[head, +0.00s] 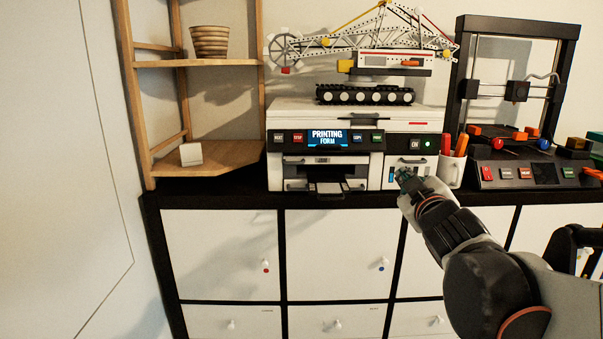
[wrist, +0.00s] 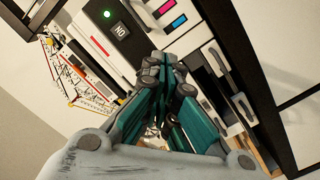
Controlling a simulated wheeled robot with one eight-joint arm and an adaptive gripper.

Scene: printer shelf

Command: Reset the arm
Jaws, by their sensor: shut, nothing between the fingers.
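My gripper (head: 402,176) is at the end of my arm, which reaches in from the lower right in the head view. It is in front of the right part of the white printer (head: 400,117), near the panel with the ON button. In the wrist view my gripper (wrist: 158,75) shows its teal fingers closed together with nothing between them. The ON button (wrist: 122,30) and a green light show just beyond the fingertips there. I cannot tell whether the fingertips touch the printer.
A model crane (head: 365,93) sits on the printer. A wooden shelf (head: 205,160) stands at left.

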